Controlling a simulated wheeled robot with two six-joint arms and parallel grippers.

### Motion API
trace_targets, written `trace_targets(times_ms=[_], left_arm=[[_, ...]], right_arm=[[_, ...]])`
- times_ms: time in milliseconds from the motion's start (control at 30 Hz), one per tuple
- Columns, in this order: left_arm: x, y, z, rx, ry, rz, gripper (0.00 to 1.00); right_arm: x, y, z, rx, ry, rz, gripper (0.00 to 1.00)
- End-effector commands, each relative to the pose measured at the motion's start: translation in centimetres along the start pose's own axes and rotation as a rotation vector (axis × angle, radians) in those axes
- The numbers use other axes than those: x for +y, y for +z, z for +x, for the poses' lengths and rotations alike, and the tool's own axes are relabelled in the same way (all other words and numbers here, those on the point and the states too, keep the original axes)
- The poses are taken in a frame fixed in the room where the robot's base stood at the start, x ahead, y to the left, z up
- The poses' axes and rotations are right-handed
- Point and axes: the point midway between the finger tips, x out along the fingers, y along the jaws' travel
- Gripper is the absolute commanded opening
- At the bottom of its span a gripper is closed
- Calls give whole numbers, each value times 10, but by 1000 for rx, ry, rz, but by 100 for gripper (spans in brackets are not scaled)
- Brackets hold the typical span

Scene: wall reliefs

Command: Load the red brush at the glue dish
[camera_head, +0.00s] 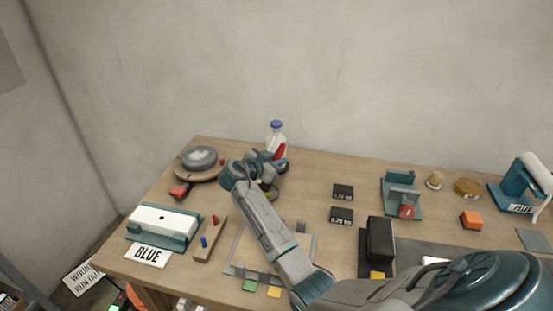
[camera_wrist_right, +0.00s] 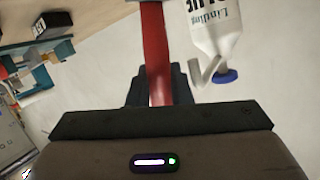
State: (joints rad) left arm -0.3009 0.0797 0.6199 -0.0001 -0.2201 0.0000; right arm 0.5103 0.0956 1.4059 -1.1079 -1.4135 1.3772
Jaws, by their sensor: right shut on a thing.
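My right gripper (camera_head: 277,164) is at the back left of the table, in front of the white bottle with a blue cap (camera_head: 276,131). It is shut on the red brush, whose red handle (camera_wrist_right: 155,45) runs up between the dark jaws in the wrist view. Some red (camera_head: 279,150) also shows by the gripper in the head view. The bottle (camera_wrist_right: 215,25) is beside the handle in the wrist view, its label partly legible. A round dark rim (camera_head: 270,191), perhaps the glue dish, is partly hidden by my arm. The brush tip cannot be made out. My left gripper is not in view.
A round grey piece on a wooden disc (camera_head: 200,158) stands left of the gripper. A white-topped teal block (camera_head: 164,222) and a BLUE card (camera_head: 148,256) lie front left. Two small black boxes (camera_head: 342,204) and a teal fixture (camera_head: 401,194) stand to the right.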

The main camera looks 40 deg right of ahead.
Motion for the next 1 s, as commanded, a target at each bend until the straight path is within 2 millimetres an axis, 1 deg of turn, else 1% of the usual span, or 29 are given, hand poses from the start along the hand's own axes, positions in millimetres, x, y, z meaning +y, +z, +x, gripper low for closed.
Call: trace_targets(times_ms=[467, 1000], left_arm=[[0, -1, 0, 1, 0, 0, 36], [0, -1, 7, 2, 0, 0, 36]], right_arm=[[0, 0, 0, 0, 0, 0, 0], [1, 6, 2, 0, 0, 0, 0]])
